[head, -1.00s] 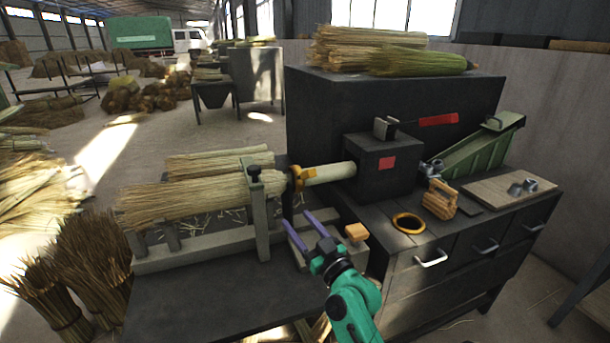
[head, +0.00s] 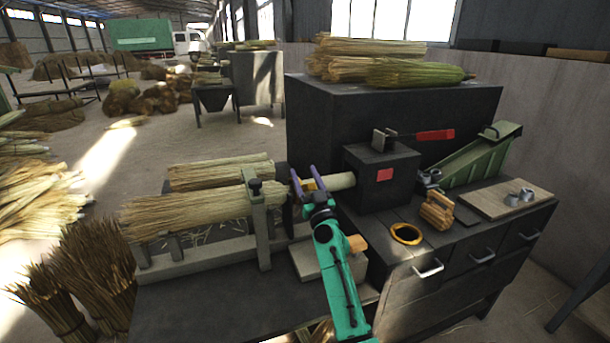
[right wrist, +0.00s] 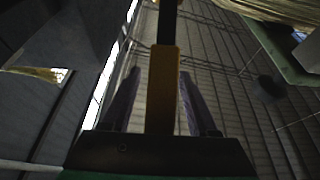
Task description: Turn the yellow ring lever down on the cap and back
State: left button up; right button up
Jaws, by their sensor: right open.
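The yellow ring lever (head: 309,185) is at the right end of the broom bundle (head: 190,208), where it meets the pale handle (head: 340,181). My right gripper (head: 304,171) reaches it from the front, with its purple fingers open and one on each side of the lever. In the right wrist view the yellow lever (right wrist: 162,95) stands between the two fingers, with gaps visible on both sides. The ring and cap are mostly hidden behind the gripper in the head view. My left gripper is not in view.
The dark machine box (head: 381,176) with a red-handled lever (head: 434,135) stands just right of the handle. A grey clamp post (head: 260,225) stands left of the gripper. A yellow ring (head: 407,233) and a wooden block (head: 437,210) lie on the bench at right.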

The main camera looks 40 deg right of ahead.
jog(key=shift+c, duration=0.3)
grip_shut()
jog(key=shift+f, duration=0.1)
dwell(1.0)
